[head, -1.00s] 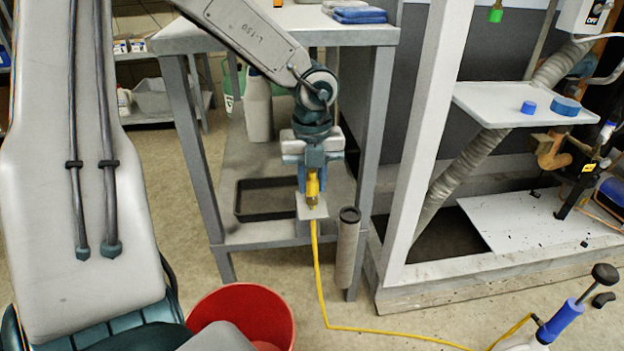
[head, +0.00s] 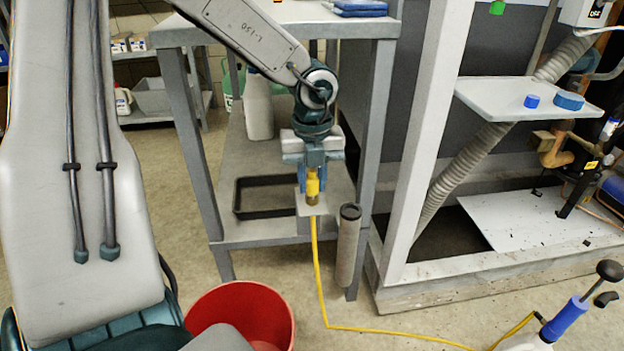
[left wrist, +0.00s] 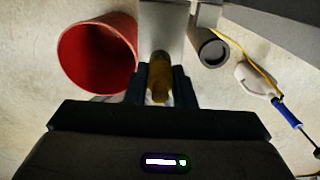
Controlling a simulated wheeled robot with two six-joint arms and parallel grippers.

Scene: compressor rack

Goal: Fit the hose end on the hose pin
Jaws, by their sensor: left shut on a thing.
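My left gripper (head: 312,178) points down in front of the grey bench and is shut on the hose end (head: 312,187). The hose end is yellow with a brass-coloured tip, upright, and in front of a small pale plate (head: 313,206) at the bench's front. In the left wrist view the hose end (left wrist: 160,75) sits between the dark fingers, with the plate (left wrist: 162,28) beyond it. I cannot make out the hose pin; the hose end and gripper may hide it. I cannot tell whether the hose end touches the plate. My right gripper is not in view.
The yellow hose (head: 318,270) hangs to the floor and runs right to a blue-handled sprayer (head: 563,320). A grey tube (head: 347,247) stands just right of the plate. A red bucket (head: 245,305) is below left. The bench (head: 225,180) and compressor rack (head: 425,150) are obstacles.

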